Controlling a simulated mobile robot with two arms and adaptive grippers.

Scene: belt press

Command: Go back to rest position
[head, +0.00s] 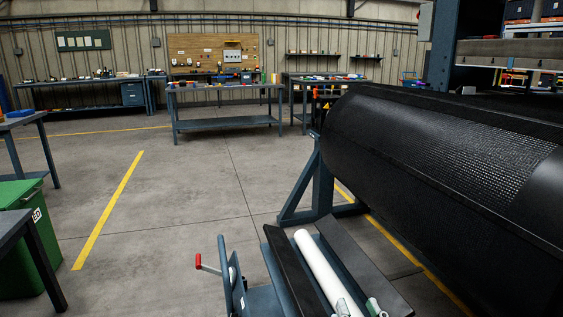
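Neither of my grippers shows in the head view, and no part of my arms can be made out. A large black belt roll (420,170) fills the right side, held on a blue-grey steel stand (318,185). In front of it is a low blue cradle with dark padded sides (362,262). A white roller or tube (318,265) lies lengthwise in the cradle. Its near end runs toward the bottom edge, beside small grey-green metal fittings (373,307) that are cut off by the frame. A crank with a red handle (199,261) sticks out at the cradle's left.
Open concrete floor (185,200) with yellow lines lies at the middle left. A green bin (20,250) and a dark table (14,224) stand at the left edge. Workbenches (225,88) line the back.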

